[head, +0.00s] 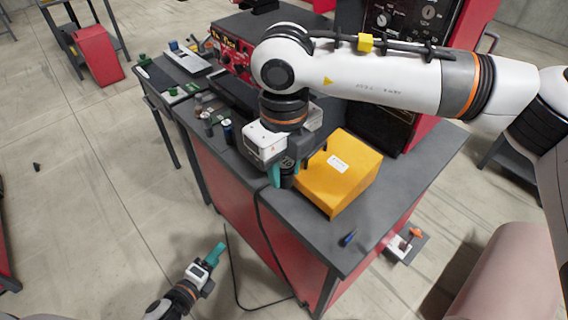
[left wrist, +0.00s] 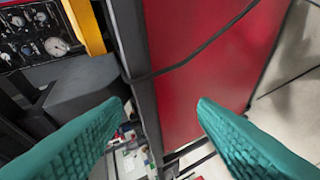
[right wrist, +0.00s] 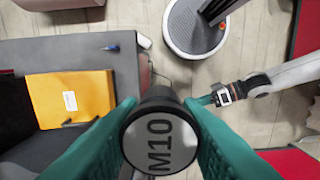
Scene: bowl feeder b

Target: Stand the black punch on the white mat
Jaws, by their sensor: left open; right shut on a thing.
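My right gripper (head: 288,172) is shut on a black round piece with a grey top marked M10, which I take to be the black punch (right wrist: 160,141). In the head view the punch (head: 287,169) shows as a dark cylinder between the teal fingers, above the bench beside the yellow box. Whether it touches the bench I cannot tell. My left gripper (head: 215,254) is open and empty, low in front of the bench's red side. Its two teal fingers spread wide in the left wrist view. I cannot make out a white mat in any view; my right arm covers part of the bench.
The yellow box (head: 338,173) stands close right of the right gripper. A dark blue cylinder (head: 228,131) and several small parts lie left on the grey benchtop (head: 300,231). A blue item (head: 347,239) lies near the front corner. A black cable hangs down the bench's side.

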